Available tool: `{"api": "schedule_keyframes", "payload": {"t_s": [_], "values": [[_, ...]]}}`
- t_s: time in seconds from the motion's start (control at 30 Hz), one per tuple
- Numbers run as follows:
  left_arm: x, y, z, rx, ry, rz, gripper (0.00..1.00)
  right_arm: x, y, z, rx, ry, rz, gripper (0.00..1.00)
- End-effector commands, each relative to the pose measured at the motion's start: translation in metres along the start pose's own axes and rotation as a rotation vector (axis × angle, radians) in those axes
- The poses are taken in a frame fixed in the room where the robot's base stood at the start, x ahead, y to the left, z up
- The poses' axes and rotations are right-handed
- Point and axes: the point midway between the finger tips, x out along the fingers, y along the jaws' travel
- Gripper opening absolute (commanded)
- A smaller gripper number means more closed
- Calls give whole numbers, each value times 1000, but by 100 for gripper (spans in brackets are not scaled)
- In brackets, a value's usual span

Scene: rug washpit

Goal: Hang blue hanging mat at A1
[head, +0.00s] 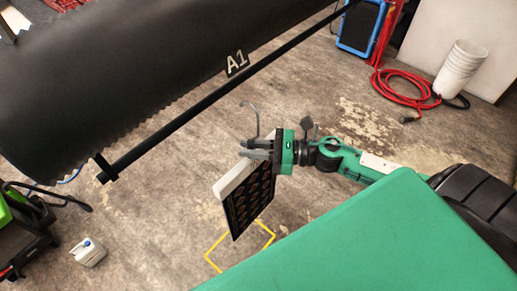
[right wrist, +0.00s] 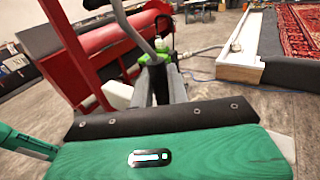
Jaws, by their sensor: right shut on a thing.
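The hanging mat (head: 250,200) is dark navy with orange-red patterns and hangs below a pale top bar (head: 236,178). A thin grey hook (head: 256,118) rises above the bar. My right gripper (head: 258,149) is shut on the mat's hanger, between the bar and the hook. In the right wrist view, the hook's grey rod (right wrist: 133,28) rises from between the fingers (right wrist: 160,85). The A1 label (head: 236,63) sits on a black sheet beside a long black rail (head: 200,108). The hook is apart from the rail, below and right of it. My left gripper is not in view.
A yellow floor outline (head: 211,262) lies below the mat. A white jug (head: 88,252) and a green-black machine (head: 22,225) stand at the left. A red hose (head: 400,98) and white buckets (head: 461,68) are at the upper right. Floor around the gripper is open.

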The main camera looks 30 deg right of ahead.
Motion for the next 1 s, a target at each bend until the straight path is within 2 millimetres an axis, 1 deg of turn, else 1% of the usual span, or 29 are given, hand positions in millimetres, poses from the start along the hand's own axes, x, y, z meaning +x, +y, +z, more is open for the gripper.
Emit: {"api": "schedule_keyframes", "payload": {"t_s": [0.07, 0.8, 1.0], "values": [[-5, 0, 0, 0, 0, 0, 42, 6, -4, 4, -2, -4, 0, 0], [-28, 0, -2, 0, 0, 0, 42, 52, -36, 4, -1, -3, 0, 0], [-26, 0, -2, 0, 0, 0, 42, 55, -37, 2, -1, -3, 0, 0]]}}
